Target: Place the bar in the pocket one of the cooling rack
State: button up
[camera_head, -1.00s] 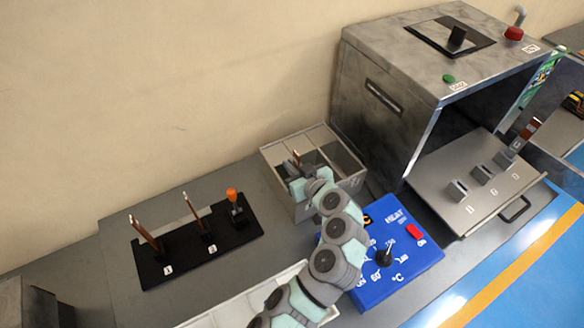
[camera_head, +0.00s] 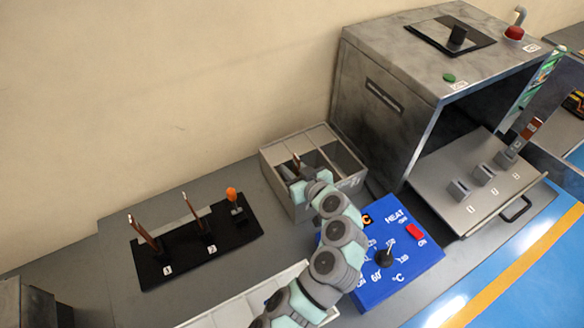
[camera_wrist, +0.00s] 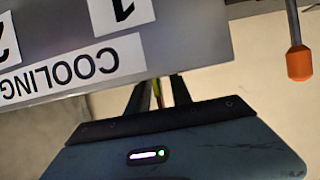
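The grey cooling rack (camera_head: 340,187) stands left of the oven and has open pockets side by side. In the wrist view its label plate (camera_wrist: 190,40) shows upside down, with COOLING, a 1 and part of a 2. My gripper (camera_head: 297,172) is at the rack's left pocket. It appears shut on a thin copper bar (camera_head: 296,159), whose upper end shows above the fingers. In the wrist view the bar (camera_wrist: 157,92) is a thin strip between the two fingers (camera_wrist: 158,95). The fingertips and the bar's lower end are hidden, so seating cannot be told.
A blue heat control box (camera_head: 400,262) is close right of my arm. The oven (camera_head: 400,110) has its drawer (camera_head: 475,195) out. A white tray (camera_head: 275,290) lies in front.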

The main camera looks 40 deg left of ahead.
jog(key=shift+r, duration=0.2)
jog(key=v, duration=1.2)
